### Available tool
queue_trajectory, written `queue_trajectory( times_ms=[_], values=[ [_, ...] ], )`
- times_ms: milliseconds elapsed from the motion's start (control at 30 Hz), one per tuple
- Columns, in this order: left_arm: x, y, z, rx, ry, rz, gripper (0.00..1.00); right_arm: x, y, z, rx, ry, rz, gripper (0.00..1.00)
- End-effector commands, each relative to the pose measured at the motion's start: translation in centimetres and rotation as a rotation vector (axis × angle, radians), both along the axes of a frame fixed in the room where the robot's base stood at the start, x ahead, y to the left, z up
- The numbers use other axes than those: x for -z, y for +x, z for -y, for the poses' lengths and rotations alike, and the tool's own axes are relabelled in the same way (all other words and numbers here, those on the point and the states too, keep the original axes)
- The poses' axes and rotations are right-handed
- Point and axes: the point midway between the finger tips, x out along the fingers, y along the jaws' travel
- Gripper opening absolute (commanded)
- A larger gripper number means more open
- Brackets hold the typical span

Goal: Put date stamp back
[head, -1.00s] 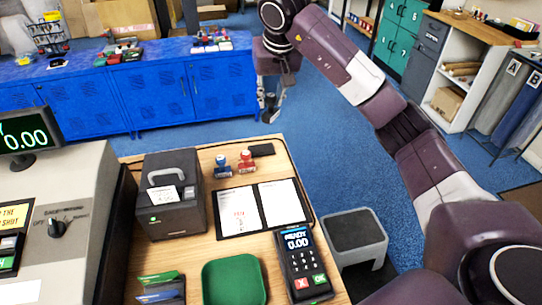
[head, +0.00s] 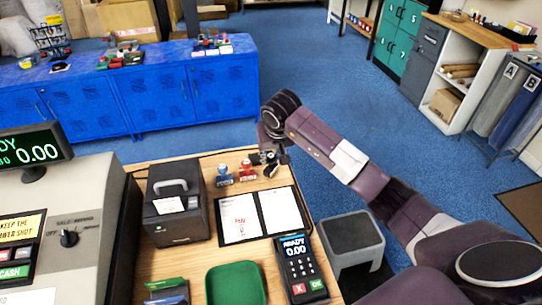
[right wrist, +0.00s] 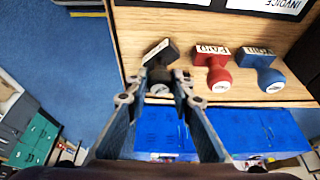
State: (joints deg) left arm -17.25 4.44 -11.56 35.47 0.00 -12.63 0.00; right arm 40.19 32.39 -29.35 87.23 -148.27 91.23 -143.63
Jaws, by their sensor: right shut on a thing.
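The date stamp appears to be the dark stamp (right wrist: 160,50) with a pale label in the right wrist view, at the counter's far edge. My right gripper (right wrist: 161,84) is shut on its knob. In the head view the right gripper (head: 268,158) is at the far right corner of the counter, just right of the red stamp. It hides most of what it holds, and I cannot tell whether the stamp bears fully on the surface. The red PAID stamp (head: 247,171) and blue stamp (head: 223,175) stand upright beside it. My left gripper is not in view.
The black printer (head: 178,212), invoice board (head: 259,214), card terminal (head: 299,266) and green tray (head: 236,284) occupy the wooden counter. A grey step stool (head: 352,240) stands right of it. Blue cabinets (head: 200,92) stand beyond an open strip of floor.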

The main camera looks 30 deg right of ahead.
Motion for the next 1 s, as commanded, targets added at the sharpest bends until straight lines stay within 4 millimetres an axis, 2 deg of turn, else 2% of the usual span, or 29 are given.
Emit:
queue_trajectory(
  times_ms=[100, 467, 500, 633, 1000],
  values=[
    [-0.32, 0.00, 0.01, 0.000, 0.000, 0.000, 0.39, 0.69, -0.01, 0.04, 0.000, -0.001, 0.000, 0.06],
    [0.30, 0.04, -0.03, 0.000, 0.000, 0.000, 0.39, 1.21, 0.05, 0.09, 0.000, -0.001, 0.002, 0.06],
    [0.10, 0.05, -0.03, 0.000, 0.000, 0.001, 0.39, 1.02, 0.03, 0.06, 0.000, -0.001, 0.002, 0.26],
    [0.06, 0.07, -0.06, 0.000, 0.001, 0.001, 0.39, 1.02, 0.02, 0.04, 0.000, 0.000, 0.001, 0.39],
    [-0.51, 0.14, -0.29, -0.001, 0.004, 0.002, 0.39, 0.48, 0.00, -0.01, 0.000, 0.000, 0.000, 0.39]
  ],
)
